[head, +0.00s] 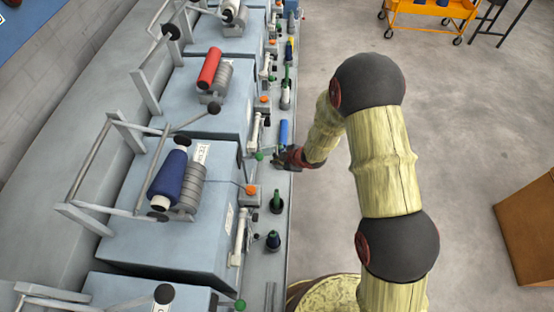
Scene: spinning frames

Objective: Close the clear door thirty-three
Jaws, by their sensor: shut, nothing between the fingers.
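My gripper (281,160) reaches in from the right over the front ledge of the spinning frame. It is shut and empty, beside a blue tube (284,133) and close to a green knob. The machine unit with a dark blue spool (170,172) has a white label (201,153) too small to read. No clear door can be made out in this view, and I cannot tell which unit is thirty-three. My gripper may hide part of the ledge behind it.
A unit with a red spool (209,68) stands further back. Small bobbins, including a green one (277,200), stand along the ledge. An orange cart (430,9) stands at the back right, a brown box (527,230) at the right edge. The grey floor between is open.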

